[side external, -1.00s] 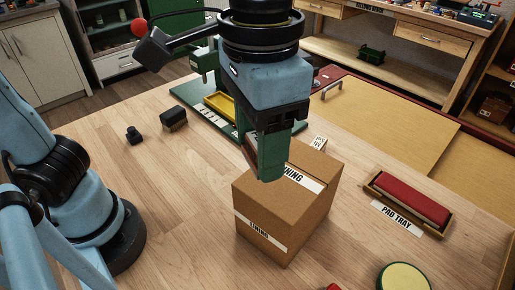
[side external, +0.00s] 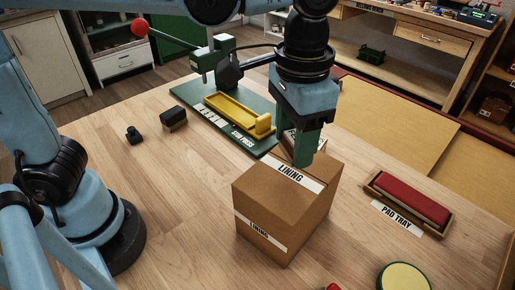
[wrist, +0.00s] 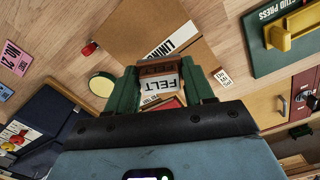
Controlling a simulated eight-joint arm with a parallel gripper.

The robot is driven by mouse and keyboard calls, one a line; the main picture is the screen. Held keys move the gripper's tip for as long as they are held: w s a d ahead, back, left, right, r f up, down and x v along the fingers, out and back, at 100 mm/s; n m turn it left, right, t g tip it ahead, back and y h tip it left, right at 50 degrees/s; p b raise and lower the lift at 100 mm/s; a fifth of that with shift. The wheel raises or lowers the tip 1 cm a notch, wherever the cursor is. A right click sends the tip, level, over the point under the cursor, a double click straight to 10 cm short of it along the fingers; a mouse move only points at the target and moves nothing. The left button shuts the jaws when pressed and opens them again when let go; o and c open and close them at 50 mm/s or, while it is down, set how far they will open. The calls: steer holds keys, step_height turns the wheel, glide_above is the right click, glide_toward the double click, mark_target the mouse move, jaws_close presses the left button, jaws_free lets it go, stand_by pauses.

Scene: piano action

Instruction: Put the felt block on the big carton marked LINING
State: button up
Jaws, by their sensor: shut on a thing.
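The big carton (side external: 272,209) marked LINING stands on the bench, its top flat and labelled along the far edge. In the wrist view the carton (wrist: 150,25) fills the upper middle. My gripper (side external: 301,150) is at the carton's far edge, with green fingers pointing down. In the wrist view my gripper (wrist: 158,72) is shut on the felt block (wrist: 157,88), brown with white FELT labels. The fingers largely hide the block in the side view. I cannot tell whether it touches the carton.
The pad tray (side external: 408,201) with a red pad lies right of the carton. The green stud press (side external: 235,115) with a yellow tray stands behind it. A round yellow-topped thing (side external: 404,277) is at the front. Two small dark objects sit left; the bench between is clear.

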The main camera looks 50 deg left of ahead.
mark_target(291, 173)
steer(key=shift+f, duration=2)
steer(key=shift+f, duration=0.1)
steer(key=o, duration=1)
